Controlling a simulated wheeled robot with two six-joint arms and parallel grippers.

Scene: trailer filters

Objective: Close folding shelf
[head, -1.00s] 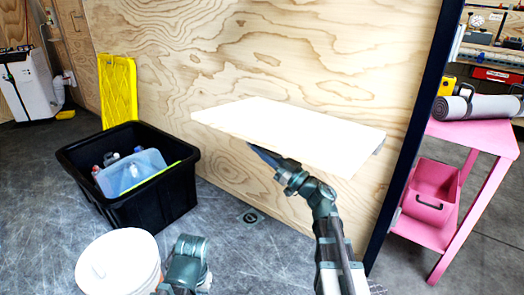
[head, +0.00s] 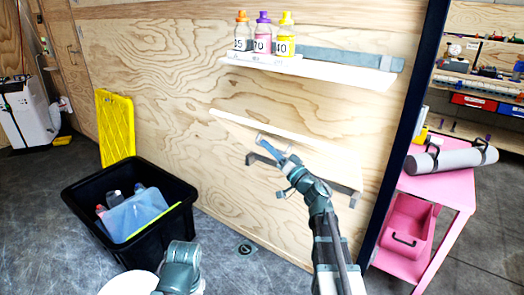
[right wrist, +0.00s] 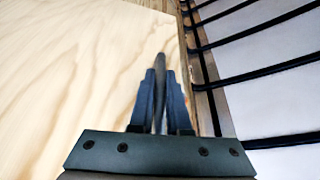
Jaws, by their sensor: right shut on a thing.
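My right gripper (head: 268,146) is under the board's left part, beside the bracket. In the right wrist view my right gripper (right wrist: 160,80) is shut on a thin dark bar (right wrist: 160,62), apparently part of the shelf's bracket. Pale wood fills the left of that view.
An upper shelf (head: 350,74) holds bottles (head: 262,35). A black crate (head: 165,234) stands on the floor at left, near a yellow panel (head: 116,125) and a white bucket (head: 125,283). A pink cart (head: 450,190) stands right, beyond the dark wall edge (head: 405,125).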

